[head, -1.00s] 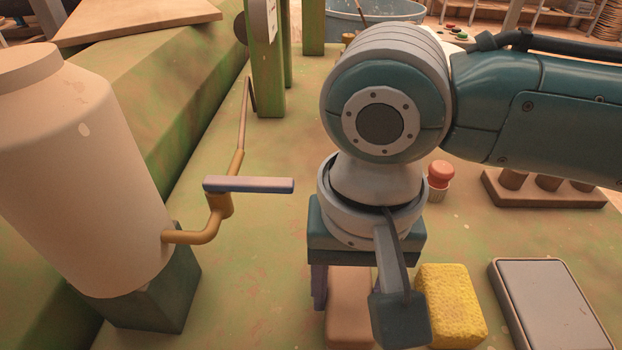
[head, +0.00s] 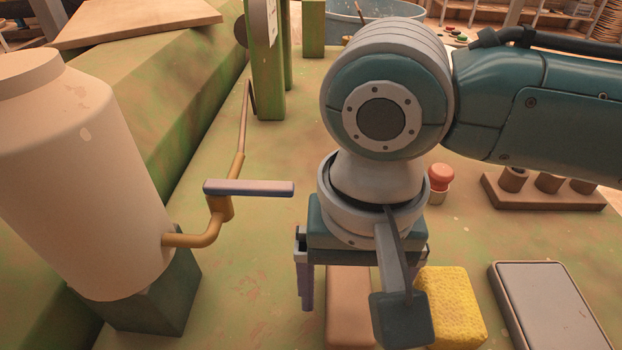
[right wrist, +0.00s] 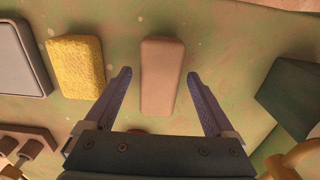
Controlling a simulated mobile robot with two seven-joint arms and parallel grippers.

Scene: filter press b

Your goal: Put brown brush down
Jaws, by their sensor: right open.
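The brown brush (head: 349,305) is a plain brown block with rounded edges, lying on the green, paint-worn bench below my right gripper. No bristles show. It also shows whole in the right wrist view (right wrist: 162,78). My right gripper (right wrist: 160,84) is open, with one purple finger on each side of the brush and a clear gap to both. In the head view only its left finger shows plainly; my wrist parts hide the other and some of the brush. My left gripper is not in view.
A yellow sponge (head: 452,305) lies just right of the brush, then a grey-topped block (head: 543,308). A red-topped piece (head: 440,178) and a wooden rack (head: 545,192) stand behind. A crank handle (head: 248,188) and a cream cylinder (head: 85,170) are left. Bench between crank and brush is clear.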

